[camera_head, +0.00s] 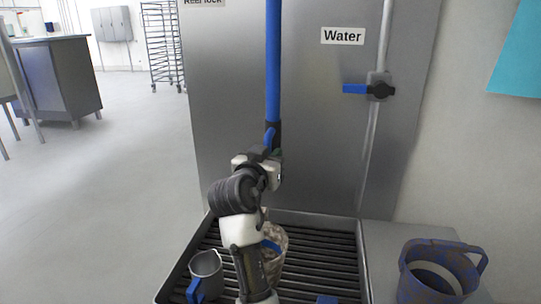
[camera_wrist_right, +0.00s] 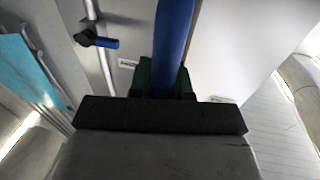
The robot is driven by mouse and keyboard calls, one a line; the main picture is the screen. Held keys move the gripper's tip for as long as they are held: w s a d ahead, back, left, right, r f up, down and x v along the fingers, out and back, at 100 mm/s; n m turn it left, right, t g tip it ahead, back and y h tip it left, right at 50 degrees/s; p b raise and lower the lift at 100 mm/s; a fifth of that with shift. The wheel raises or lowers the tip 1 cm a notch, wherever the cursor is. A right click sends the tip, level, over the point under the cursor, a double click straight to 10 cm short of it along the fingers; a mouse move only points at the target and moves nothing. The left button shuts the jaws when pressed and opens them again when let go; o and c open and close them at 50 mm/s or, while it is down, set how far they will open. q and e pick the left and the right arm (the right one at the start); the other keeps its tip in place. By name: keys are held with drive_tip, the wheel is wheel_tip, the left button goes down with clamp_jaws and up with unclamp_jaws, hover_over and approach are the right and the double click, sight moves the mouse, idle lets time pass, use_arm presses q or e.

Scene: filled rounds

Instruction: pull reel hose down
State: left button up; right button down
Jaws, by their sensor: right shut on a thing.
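The blue reel hose (camera_head: 273,70) hangs straight down in front of the steel wall panel in the head view. Its lower end has a dark fitting with a blue lever (camera_head: 269,138). My right gripper (camera_head: 273,150) is shut on the hose at this lower end; my own wrist hides much of the grip. In the right wrist view the hose (camera_wrist_right: 173,45) runs up from between the dark jaws of the gripper (camera_wrist_right: 163,88). My left gripper is not in view.
Below is a slatted drain tray (camera_head: 315,262) holding a grey jug (camera_head: 206,265) and a partly hidden bucket (camera_head: 279,243). A blue-handled valve (camera_head: 378,89) sits by the "Water" label (camera_head: 342,36). Open floor lies left.

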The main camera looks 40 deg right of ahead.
drive_tip(key=shift+f, duration=0.15)
drive_tip(key=c, duration=1.1)
unclamp_jaws()
drive_tip(key=shift+o, duration=0.2)
